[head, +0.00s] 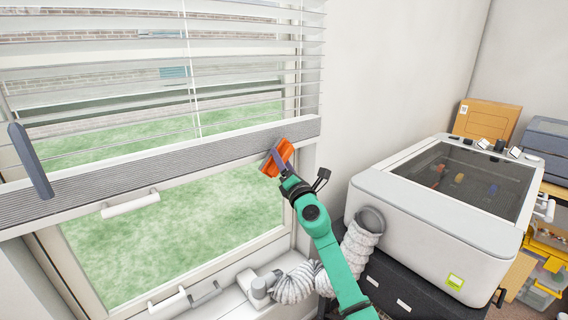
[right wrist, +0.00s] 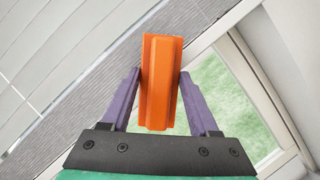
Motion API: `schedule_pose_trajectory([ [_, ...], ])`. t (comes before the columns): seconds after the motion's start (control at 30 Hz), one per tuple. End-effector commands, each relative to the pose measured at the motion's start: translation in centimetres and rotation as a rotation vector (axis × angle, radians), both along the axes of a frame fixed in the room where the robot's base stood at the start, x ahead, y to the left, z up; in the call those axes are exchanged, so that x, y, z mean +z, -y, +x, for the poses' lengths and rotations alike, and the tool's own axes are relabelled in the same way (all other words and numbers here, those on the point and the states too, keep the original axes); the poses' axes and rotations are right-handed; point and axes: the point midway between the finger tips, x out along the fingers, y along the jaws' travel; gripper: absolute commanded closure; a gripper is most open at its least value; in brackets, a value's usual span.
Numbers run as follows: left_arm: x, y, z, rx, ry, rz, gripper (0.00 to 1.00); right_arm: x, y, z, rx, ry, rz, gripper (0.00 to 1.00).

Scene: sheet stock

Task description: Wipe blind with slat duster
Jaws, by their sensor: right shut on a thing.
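The blind (head: 150,60) hangs over the window at upper left, its pale slats spaced apart and its thick grey bottom part (head: 160,155) slanting across the pane. The slat duster (head: 284,151) is an orange block at the right end of that bottom part. My right gripper (head: 275,163) is shut on it. In the right wrist view the duster (right wrist: 161,85) stands between the two purple fingers, with the blind (right wrist: 60,50) behind it at left. Whether the duster touches the blind I cannot tell. My left gripper is not in view.
A slate-blue bar (head: 30,160) shows in front of the blind at left. A white machine (head: 430,230) with a dark lid stands at right, its ribbed hose (head: 357,243) close to my right arm. White handles (head: 130,204) sit on the window frame.

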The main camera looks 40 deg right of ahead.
Motion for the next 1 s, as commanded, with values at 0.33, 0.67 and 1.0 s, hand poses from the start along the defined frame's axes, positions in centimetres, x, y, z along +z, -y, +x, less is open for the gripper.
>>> schedule_pose_trajectory([
  [0.33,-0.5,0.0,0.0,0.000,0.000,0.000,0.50,0.0,0.0,1.0,-0.001,0.001,0.000,1.00],
  [0.67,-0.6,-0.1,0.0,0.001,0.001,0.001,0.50,0.1,-0.1,1.8,0.000,0.000,0.001,1.00],
  [1.0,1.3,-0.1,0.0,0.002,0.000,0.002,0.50,0.3,-3.0,1.8,0.001,0.000,0.002,1.00],
])
